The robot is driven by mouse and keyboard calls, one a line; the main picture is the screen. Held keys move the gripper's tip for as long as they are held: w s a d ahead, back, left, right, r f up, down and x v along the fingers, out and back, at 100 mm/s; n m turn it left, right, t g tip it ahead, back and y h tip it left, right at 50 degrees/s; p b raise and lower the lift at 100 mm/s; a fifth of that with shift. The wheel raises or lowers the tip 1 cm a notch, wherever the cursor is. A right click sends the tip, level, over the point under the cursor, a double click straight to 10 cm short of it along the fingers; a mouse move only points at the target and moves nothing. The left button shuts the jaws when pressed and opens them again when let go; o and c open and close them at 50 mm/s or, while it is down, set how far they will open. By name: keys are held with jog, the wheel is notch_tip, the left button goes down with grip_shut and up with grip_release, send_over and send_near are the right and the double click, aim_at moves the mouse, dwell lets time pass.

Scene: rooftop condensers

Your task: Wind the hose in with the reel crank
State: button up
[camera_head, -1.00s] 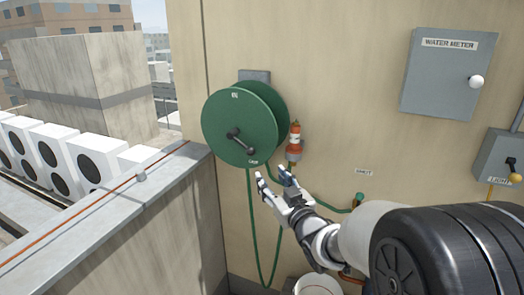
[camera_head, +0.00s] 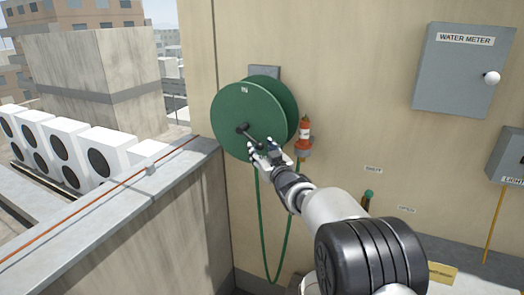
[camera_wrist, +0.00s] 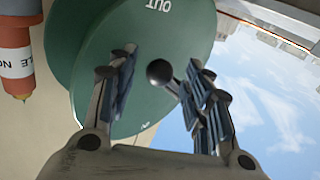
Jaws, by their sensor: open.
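The green hose reel (camera_head: 243,102) hangs on the wall in the head view, and its disc fills the middle of the wrist view (camera_wrist: 88,45). Its dark crank (camera_head: 243,128) slants down to the right across the disc face. My gripper (camera_head: 265,150) is at the lower right of the disc, over the crank's outer end, which it partly hides. In the wrist view my gripper (camera_wrist: 159,60) is open, with a black ball-ended crank part (camera_wrist: 160,72) between the fingers. I cannot tell whether they touch it. The green hose (camera_head: 260,215) hangs in a loop below the reel.
An orange and white bottle-like item (camera_head: 304,133) is mounted close right of the reel. A grey water meter box (camera_head: 463,75) and a light switch box (camera_head: 508,155) are farther right. A parapet (camera_head: 165,195) stands at the left, with white condensers (camera_head: 75,140) beyond.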

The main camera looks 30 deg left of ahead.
jog(key=shift+a, duration=0.1)
grip_shut()
dwell(0.7)
